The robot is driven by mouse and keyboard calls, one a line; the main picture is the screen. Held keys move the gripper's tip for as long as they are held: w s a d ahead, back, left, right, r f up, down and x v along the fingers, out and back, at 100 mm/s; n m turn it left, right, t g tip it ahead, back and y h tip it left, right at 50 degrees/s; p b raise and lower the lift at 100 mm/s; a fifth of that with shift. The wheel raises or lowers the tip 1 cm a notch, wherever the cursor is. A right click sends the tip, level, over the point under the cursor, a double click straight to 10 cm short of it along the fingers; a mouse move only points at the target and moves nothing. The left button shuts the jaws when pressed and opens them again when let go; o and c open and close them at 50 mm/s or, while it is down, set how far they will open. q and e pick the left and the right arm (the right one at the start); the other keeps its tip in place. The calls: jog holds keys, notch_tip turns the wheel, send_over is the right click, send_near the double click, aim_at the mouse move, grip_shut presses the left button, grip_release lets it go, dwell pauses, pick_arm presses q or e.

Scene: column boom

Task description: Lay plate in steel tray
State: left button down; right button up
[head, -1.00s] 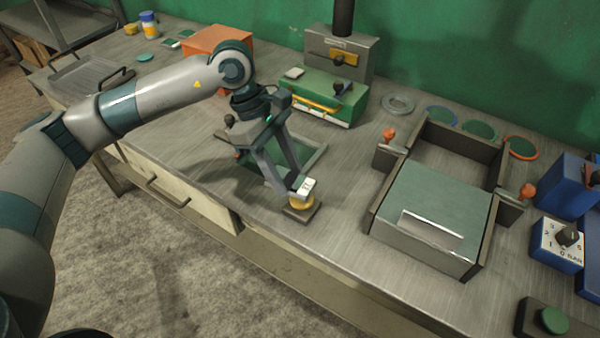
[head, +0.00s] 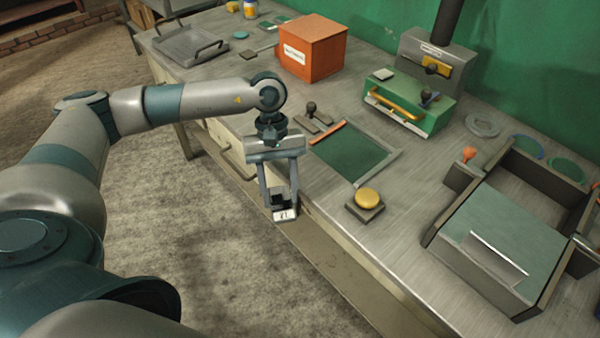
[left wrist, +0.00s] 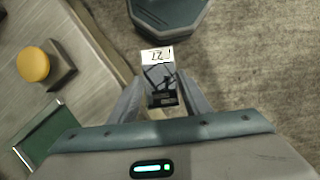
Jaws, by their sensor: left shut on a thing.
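My left gripper (head: 281,203) hangs in front of the workbench's front edge, over the floor, and is shut on a small dark plate (left wrist: 161,80). The plate has a white end with black marks, which shows below the fingertips in the head view (head: 286,215). In the left wrist view it sits between the two fingers (left wrist: 160,95). The steel tray (head: 172,48), shallow with dark handles, lies on the far left end of the bench and looks empty. My right gripper is not in view.
A yellow button on a dark base (head: 367,198) and a green framed panel (head: 350,152) are on the bench near the gripper. An orange box (head: 312,50) stands between them and the tray. A green clamp unit (head: 410,100) stands farther back.

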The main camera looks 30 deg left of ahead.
aim_at(282, 212)
pick_arm(q)
jog(key=s+d+f+m, duration=0.1)
jog(key=m, duration=0.1)
jog(key=s+f+m+y, duration=0.1)
jog(key=f+m, duration=0.1)
jog(key=s+d+f+m+g, duration=0.1)
jog(key=s, duration=0.1)
jog(key=shift+d+f+m+y, duration=0.2)
jog(key=shift+d+m+y, duration=0.1)
jog(key=shift+m+y, duration=0.1)
jog(key=d+m, duration=0.1)
jog(key=d, duration=0.2)
jog(key=s+d+f+m+y, duration=0.1)
jog(key=d, duration=0.1)
jog(key=shift+d+m, duration=0.3)
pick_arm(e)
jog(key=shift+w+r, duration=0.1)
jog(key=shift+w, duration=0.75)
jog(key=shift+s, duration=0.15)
